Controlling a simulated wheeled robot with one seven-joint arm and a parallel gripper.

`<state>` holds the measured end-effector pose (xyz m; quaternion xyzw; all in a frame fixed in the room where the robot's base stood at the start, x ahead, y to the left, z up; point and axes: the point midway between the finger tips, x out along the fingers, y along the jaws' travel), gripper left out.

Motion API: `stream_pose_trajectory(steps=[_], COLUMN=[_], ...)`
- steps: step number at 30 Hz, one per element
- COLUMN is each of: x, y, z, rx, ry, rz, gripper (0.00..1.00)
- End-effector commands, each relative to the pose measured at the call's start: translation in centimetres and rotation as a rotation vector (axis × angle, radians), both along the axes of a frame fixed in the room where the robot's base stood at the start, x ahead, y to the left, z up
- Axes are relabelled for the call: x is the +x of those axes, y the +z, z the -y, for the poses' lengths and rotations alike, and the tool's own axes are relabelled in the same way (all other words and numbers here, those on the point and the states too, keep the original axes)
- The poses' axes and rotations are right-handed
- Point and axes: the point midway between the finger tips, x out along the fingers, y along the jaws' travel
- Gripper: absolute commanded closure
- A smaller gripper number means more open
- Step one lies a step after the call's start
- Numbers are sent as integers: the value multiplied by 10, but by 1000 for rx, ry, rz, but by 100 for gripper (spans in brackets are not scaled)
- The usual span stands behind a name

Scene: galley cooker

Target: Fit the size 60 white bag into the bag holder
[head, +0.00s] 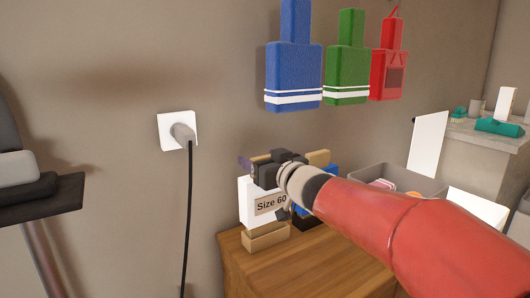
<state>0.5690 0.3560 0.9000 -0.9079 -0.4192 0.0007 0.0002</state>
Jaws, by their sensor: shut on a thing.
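The white bag (248,205) carries a "Size 60" label and is upright at the left end of the wooden surface. My gripper (272,170) is shut on its upper part, and my wrist and red arm come in from the right. A small open tan box (265,238) is directly below the bag. It may be the bag holder, but I cannot tell for sure. The bag's lower edge meets or overlaps the box's rim in the picture; whether it is inside, touching or just above is unclear. My gripper and wrist hide the bag's right side.
Blue (293,65), green (347,70) and red (389,70) bags hang on the wall above. A wall plug (180,132) with a black cable is on the left. A grey bin (395,178) stands behind my arm. The wooden top (300,268) is clear in front.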

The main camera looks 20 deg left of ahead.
Motion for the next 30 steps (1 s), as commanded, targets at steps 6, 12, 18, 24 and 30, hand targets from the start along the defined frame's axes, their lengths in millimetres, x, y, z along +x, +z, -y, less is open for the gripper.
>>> stream_pose_trajectory(steps=[6, 12, 18, 24, 30], x=[0, 0, 0, 0, 0], y=[-15, -15, -18, -19, -19], z=[0, 1, 1, 1, 1], rx=[2, 1, 1, 0, 0], ry=[-1, -1, -2, -1, -1], rz=[1, 2, 1, 1, 1], gripper=[73, 73, 73, 15, 11])
